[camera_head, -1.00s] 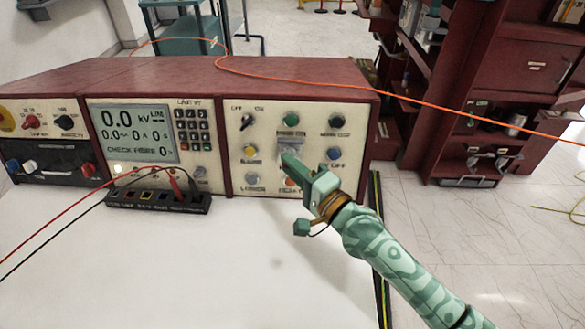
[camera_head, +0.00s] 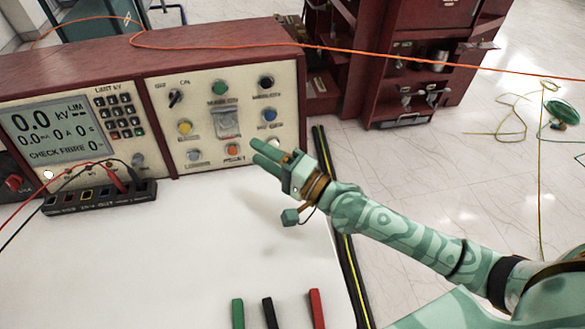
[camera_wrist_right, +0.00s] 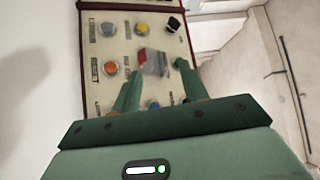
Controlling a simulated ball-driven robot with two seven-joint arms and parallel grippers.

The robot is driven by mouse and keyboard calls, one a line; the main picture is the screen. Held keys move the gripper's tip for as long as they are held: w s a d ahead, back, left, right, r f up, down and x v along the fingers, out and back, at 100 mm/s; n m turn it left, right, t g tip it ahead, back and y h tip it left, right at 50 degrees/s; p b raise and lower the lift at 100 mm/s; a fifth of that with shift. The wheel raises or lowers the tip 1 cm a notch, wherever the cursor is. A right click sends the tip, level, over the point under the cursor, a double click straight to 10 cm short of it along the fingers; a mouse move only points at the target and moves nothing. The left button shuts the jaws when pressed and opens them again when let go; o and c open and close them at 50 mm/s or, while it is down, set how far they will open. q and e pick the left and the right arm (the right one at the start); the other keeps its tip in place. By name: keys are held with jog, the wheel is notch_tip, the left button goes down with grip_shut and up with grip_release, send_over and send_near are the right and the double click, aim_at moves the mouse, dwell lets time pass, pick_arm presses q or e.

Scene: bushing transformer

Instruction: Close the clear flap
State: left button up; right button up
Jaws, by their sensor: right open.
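The clear flap (camera_head: 227,122) is a small greyish transparent cover in the middle of the cream button panel (camera_head: 290,104). It also shows in the right wrist view (camera_wrist_right: 156,63), with something red at its edge. Whether it stands open or lies flat is hard to tell. My right gripper (camera_head: 262,150) is open and empty, in front of the panel's lower right part and apart from the flap in the head view. In the right wrist view its fingers (camera_wrist_right: 156,75) point at the panel, with the flap between them. My left gripper is not in view.
Coloured buttons, including a green one (camera_head: 219,88) and an orange one (camera_head: 232,151), surround the flap. A black socket strip (camera_head: 100,197) with leads lies in front of the console. Green, black and red bars (camera_head: 317,309) lie at the front. The white tabletop's middle is clear.

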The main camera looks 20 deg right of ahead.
jog(key=v, duration=0.7)
jog(key=shift+s+d, duration=0.2)
jog(key=shift+s, duration=0.05)
jog(key=shift+f, duration=0.15)
